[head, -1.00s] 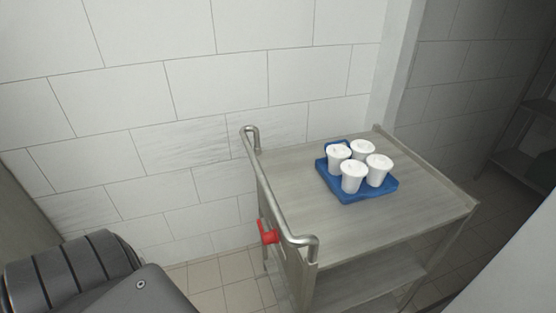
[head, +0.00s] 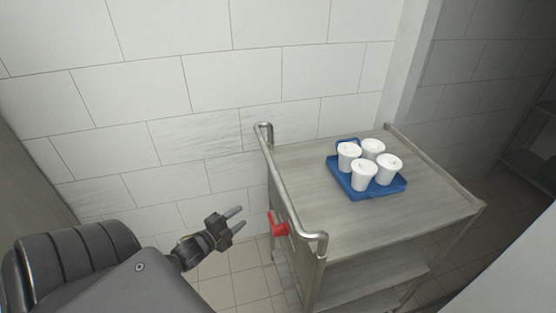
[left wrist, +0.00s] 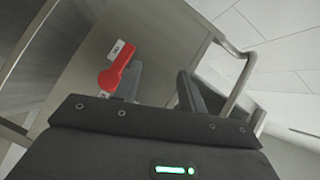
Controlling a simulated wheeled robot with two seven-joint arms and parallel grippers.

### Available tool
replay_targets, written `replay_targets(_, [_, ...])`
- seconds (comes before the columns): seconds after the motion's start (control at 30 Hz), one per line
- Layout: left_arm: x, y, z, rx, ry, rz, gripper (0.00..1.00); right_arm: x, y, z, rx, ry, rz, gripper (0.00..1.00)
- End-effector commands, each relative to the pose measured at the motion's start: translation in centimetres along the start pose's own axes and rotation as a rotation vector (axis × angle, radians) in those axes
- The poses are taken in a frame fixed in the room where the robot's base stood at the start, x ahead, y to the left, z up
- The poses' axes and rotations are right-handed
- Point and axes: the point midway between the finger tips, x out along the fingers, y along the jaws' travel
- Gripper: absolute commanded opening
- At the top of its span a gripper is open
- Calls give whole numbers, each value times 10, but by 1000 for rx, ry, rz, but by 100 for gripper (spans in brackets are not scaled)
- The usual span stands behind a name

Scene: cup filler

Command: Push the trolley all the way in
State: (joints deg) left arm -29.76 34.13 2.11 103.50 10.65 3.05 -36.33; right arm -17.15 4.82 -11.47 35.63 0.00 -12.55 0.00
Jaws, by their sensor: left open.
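The trolley (head: 300,160) is a grey metal cart with a top shelf and a lower shelf, standing to the right of my left gripper. Its tubular handle (head: 290,195) runs along the near left side, and the handle also shows in the left wrist view (left wrist: 241,80). A red lever (head: 278,224) sits on the trolley's end panel below the handle; it shows in the left wrist view (left wrist: 119,68) beside one finger. My left gripper (head: 238,217) is open and empty, a short way left of the red lever and handle. My right gripper is not in view.
A blue tray (head: 338,181) with several lidded white cups (head: 364,175) stands on the trolley top. A white block wall (head: 230,80) runs behind. A doorway edge (head: 405,70) opens at right to a darker room with a shelf (head: 530,150).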

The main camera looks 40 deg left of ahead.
Motion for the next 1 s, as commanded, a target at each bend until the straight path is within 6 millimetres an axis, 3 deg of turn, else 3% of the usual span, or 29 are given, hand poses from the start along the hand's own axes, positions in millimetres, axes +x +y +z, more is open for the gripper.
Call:
replay_targets(0.03, [-1,-41,-26,62,73,-60,41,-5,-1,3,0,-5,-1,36])
replay_targets(0.1, [-5,-84,-57,137,153,-137,41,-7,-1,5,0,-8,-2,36])
replay_targets(0.2, [-14,-125,-91,210,237,-217,41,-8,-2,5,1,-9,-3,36])
replay_targets(0.3, [-20,-147,-110,249,281,-263,41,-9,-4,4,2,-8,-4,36])
replay_targets(0.5, [-22,-156,-119,265,300,-284,41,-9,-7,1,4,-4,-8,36])
replay_targets(0.67, [-12,-160,-122,264,299,-285,41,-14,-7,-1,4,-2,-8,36])
replay_targets(1.0, [41,-175,-141,262,298,-284,41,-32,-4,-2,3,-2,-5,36])
